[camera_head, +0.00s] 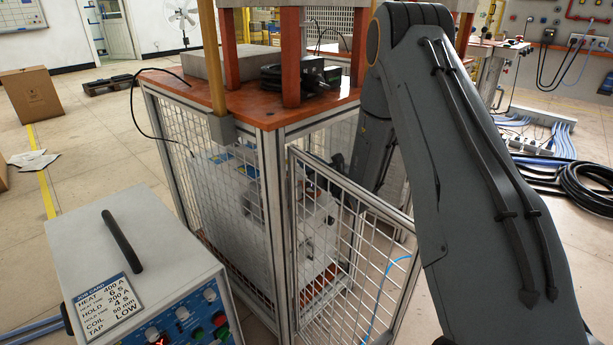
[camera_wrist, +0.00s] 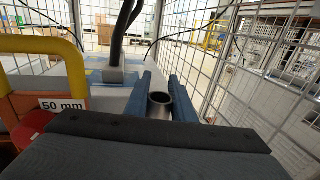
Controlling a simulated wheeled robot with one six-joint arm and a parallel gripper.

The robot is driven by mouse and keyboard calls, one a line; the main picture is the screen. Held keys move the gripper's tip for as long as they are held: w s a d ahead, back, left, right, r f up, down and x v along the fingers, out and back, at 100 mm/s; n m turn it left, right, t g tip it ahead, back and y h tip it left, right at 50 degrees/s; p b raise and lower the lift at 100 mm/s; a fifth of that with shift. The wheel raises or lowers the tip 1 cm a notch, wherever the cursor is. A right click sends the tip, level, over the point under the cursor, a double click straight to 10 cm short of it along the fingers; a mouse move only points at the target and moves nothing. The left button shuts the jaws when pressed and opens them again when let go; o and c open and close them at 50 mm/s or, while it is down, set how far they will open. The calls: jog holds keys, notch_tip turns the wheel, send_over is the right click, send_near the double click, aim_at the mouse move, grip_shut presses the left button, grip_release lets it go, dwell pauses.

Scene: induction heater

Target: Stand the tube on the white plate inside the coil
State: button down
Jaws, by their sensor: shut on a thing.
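In the wrist view my gripper (camera_wrist: 160,98) has its two blue fingers closed on the sides of a grey metal tube (camera_wrist: 160,106). The tube's open, dark-mouthed end shows between the fingers; its lower part is hidden behind the dark gripper body. A pale box with blue on top (camera_wrist: 112,80) lies beyond the fingers. I cannot make out the coil or the white plate for certain in either view. In the head view my arm reaches into the mesh cage, and the gripper and tube cannot be made out there.
The mesh cage (camera_head: 265,200) has an open door (camera_head: 345,250) in front of my arm. Mesh walls stand close on the right in the wrist view. A yellow handle and orange part labelled 50 mm (camera_wrist: 62,105) are at left. A power unit with job card (camera_head: 100,300) stands front left.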

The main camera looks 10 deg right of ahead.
jog(key=shift+f+b, duration=0.5)
jog(key=shift+f, duration=1.5)
jog(key=shift+f, duration=0.25)
jog(key=c, duration=1.5)
grip_release()
jog(key=shift+r, duration=0.35)
jog(key=p+v, duration=0.2)
jog(key=v, duration=1)
jog(key=shift+f+p, duration=0.1)
jog(key=shift+p, duration=0.25)
